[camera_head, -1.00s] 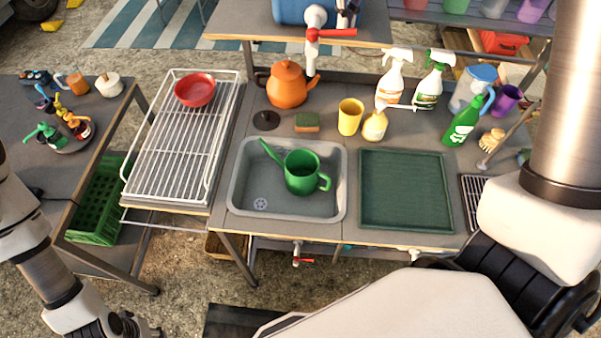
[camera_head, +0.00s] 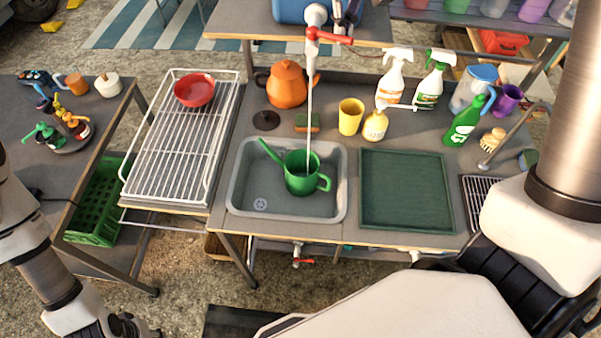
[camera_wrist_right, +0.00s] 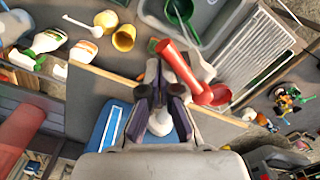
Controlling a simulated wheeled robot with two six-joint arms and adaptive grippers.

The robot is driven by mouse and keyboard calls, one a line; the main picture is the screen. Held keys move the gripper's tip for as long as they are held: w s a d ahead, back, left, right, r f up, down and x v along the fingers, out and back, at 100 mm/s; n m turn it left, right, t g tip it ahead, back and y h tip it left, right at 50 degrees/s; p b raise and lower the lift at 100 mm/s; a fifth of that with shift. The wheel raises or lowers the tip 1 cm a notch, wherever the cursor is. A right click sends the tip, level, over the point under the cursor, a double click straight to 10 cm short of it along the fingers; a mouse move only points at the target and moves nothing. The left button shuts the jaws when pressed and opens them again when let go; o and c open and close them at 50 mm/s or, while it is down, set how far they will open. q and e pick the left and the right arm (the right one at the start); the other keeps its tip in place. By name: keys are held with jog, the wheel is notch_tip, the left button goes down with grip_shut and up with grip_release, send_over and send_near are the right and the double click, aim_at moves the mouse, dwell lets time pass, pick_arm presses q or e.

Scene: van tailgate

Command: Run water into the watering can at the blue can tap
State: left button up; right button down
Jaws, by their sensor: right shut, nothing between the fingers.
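The blue can (camera_head: 290,10) stands on the raised shelf at the top of the head view. Its tap has a red lever (camera_head: 333,37) pointing right. A thin stream of water (camera_head: 309,105) falls from the tap into the green watering can (camera_head: 301,182), which stands in the grey sink (camera_head: 240,195). My right gripper (camera_head: 347,14) is shut and empty, close behind the lever. In the right wrist view the red lever (camera_wrist_right: 183,65) lies at the fingertips; contact is unclear. My left gripper (camera_head: 130,324) is low at the left, its fingers not clear.
An orange kettle (camera_head: 287,86), a sponge (camera_head: 307,122), a yellow cup (camera_head: 350,117) and several bottles stand behind the sink. A white rack (camera_head: 175,140) with a red bowl (camera_head: 194,91) is left of it. A green tray (camera_head: 405,190) is right of it.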

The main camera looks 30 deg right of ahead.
aim_at(340, 41)
jog(key=shift+s+a, duration=1.1)
jog(key=shift+s, duration=0.25)
jog(key=r+p, duration=0.2)
jog(key=r, duration=0.1)
jog(key=r+p, duration=0.1)
jog(key=shift+w+d+r+p, duration=0.15)
jog(key=shift+w+r+p, duration=0.1)
jog(key=shift+r+p, duration=0.1)
jog(key=shift+s, duration=0.1)
jog(key=a+f, duration=0.1)
jog(key=a, duration=0.1)
jog(key=a+f+b, duration=0.1)
jog(key=a, duration=0.1)
jog(key=a+f+b, duration=0.1)
jog(key=a+f, duration=0.1)
jog(key=shift+s, duration=0.4)
jog(key=shift+f, duration=0.45)
jog(key=shift+w+d, duration=0.1)
